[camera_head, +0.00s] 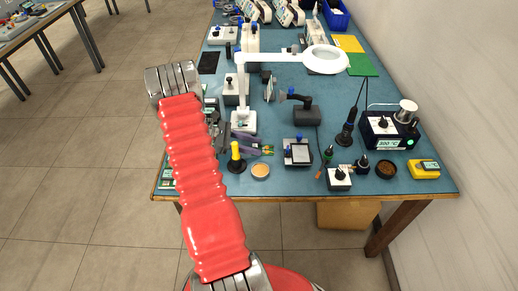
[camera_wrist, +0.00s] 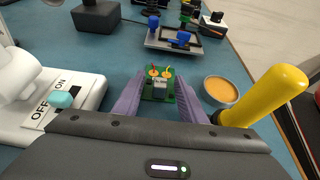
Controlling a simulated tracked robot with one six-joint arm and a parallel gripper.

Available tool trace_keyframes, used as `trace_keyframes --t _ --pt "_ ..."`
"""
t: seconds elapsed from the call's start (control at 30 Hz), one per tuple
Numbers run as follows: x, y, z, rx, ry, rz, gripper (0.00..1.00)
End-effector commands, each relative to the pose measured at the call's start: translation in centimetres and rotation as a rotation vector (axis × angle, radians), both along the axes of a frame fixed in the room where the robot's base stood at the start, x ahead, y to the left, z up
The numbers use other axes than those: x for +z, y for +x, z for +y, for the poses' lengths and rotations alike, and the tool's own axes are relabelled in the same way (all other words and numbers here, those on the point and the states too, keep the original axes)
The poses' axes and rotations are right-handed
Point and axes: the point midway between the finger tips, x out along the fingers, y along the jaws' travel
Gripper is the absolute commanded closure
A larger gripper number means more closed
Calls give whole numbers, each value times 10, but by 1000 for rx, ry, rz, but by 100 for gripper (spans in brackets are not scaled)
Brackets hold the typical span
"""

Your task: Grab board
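A small green board (camera_wrist: 159,96) with two orange-yellow round parts and a pale block lies on the blue table in the wrist view. It also shows in the head view (camera_head: 267,149), just right of my fingertips. My gripper (camera_wrist: 158,79) has purple fingers standing apart, one on each side of the board; it also shows in the head view (camera_head: 259,146). The fingers look close to the board's sides, and I cannot tell whether they touch it. My red arm hides part of the table's left side in the head view.
A yellow-handled tool (camera_wrist: 268,96) and a round orange-filled dish (camera_wrist: 222,91) stand close to the right finger. A stand with blue knobs (camera_wrist: 179,42) is behind the board.

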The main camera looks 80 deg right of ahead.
Motion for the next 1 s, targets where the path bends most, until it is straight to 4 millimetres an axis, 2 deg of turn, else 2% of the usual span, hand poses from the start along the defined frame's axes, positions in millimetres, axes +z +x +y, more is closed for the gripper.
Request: trace_keyframes --t 0.4,0.93,1.0 --pt "0 0 0 0 0 0 62" --pt "0 0 0 -1 0 0 100" --pt "0 0 0 -1 0 0 100"
